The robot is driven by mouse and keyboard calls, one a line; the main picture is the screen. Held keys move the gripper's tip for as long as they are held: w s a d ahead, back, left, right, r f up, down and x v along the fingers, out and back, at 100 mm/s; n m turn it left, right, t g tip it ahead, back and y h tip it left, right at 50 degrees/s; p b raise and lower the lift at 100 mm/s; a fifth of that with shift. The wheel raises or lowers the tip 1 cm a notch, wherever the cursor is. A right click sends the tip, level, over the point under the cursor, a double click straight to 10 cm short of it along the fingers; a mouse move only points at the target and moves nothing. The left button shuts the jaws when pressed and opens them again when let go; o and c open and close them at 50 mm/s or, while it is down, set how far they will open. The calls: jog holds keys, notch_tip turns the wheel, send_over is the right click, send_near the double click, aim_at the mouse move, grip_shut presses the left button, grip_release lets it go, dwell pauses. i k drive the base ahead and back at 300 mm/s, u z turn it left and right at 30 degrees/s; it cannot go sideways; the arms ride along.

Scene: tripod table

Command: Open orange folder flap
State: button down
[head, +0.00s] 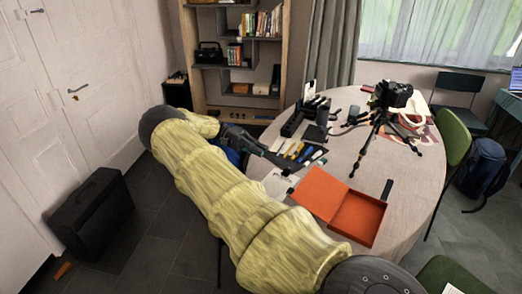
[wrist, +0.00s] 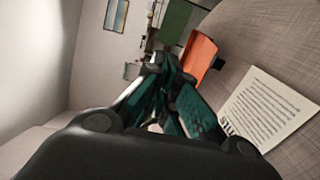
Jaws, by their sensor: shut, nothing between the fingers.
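The orange folder (head: 359,218) lies on the round table near its front edge. Its flap (head: 320,192) stands raised and tilted along the left side, and the shallow inside shows to the right of it. In the wrist view the folder (wrist: 200,53) is an orange shape just right of and beyond the fingertips. My gripper (head: 286,168) is left of and behind the folder, apart from it in the head view. Its green fingers (wrist: 164,65) are shut with nothing between them. The folder's lower left part is close to my arm.
A printed sheet (wrist: 262,108) lies on the table (head: 412,190) beside my gripper. Markers (head: 298,151) and a black organiser (head: 303,117) are behind. A camera on a tripod (head: 392,98) stands at the back right. A dark case (head: 92,215) is on the floor.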

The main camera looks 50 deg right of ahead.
aim_at(321, 194)
jog(key=u, duration=0.05)
jog(key=i, duration=1.45)
jog(key=z, duration=0.05)
